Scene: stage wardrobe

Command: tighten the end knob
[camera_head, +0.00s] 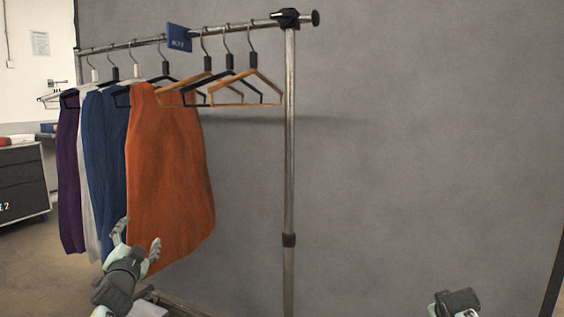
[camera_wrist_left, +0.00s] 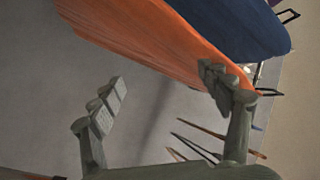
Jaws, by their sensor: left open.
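The end knob (camera_head: 315,18) is a small dark cap at the right end of the rack's top rail, just beyond a black corner clamp (camera_head: 287,17). My left gripper (camera_head: 138,243) is open and empty, low on the left in front of the orange garment (camera_head: 170,180). It is well below and to the left of the knob. In the left wrist view, the open fingers (camera_wrist_left: 165,95) show with the orange garment (camera_wrist_left: 150,45) behind them. My right gripper (camera_head: 456,303) shows only in part at the bottom right edge; its fingertips cannot be made out.
The rail (camera_head: 235,27) carries several garments and empty wooden hangers (camera_head: 262,88), with a blue sign (camera_head: 179,38). An upright post (camera_head: 289,150) stands under the clamp. A dark drawer cabinet (camera_head: 22,185) is at far left. Room right of the post is free before the grey wall.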

